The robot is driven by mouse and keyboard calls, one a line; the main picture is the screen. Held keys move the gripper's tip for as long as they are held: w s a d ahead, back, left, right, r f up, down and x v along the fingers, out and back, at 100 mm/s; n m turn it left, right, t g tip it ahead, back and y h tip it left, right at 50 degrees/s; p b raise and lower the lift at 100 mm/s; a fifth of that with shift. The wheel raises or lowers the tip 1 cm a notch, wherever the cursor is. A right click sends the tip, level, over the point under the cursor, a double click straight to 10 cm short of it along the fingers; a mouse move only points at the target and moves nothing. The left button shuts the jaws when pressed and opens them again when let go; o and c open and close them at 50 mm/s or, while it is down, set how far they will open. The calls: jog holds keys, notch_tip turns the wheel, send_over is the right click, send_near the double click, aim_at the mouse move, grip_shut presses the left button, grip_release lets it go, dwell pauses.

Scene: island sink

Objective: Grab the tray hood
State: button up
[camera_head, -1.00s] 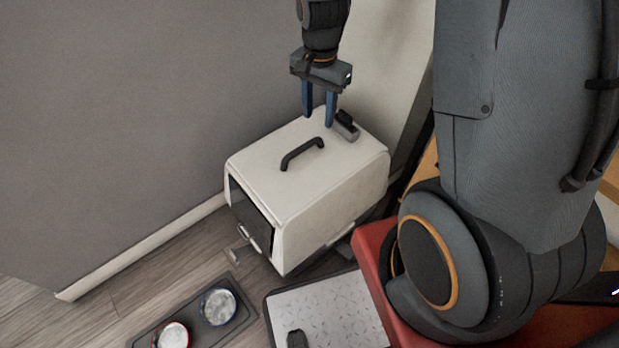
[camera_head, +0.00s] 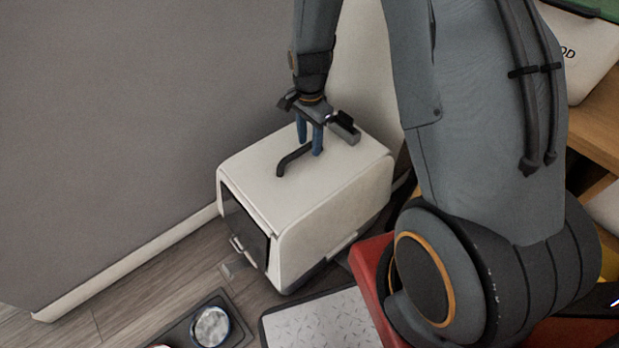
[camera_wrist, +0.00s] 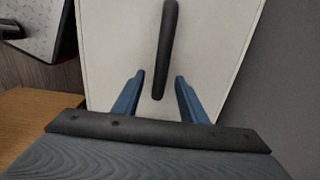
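The tray hood (camera_head: 330,192) is a white box-shaped cover with a dark front opening, standing on the floor against the grey wall. A dark handle (camera_head: 292,159) runs along its top; it also shows in the wrist view (camera_wrist: 167,45). My gripper (camera_head: 310,150) points down over the top of the hood at the handle's far end. Its two blue fingers are open. In the wrist view my gripper (camera_wrist: 160,75) has a finger on each side of the handle's near end, with gaps on both sides. The far handle end is hidden behind the fingers in the head view.
A black feeding mat with a bowl (camera_head: 211,326) lies on the floor in front. A grey patterned mat (camera_head: 325,318) lies to its right. Wooden shelving (camera_head: 590,130) stands at the right. The wall (camera_head: 110,120) is close behind the hood.

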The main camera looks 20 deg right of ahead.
notch_tip(320, 180, down, 2)
grip_shut()
dwell(1.5)
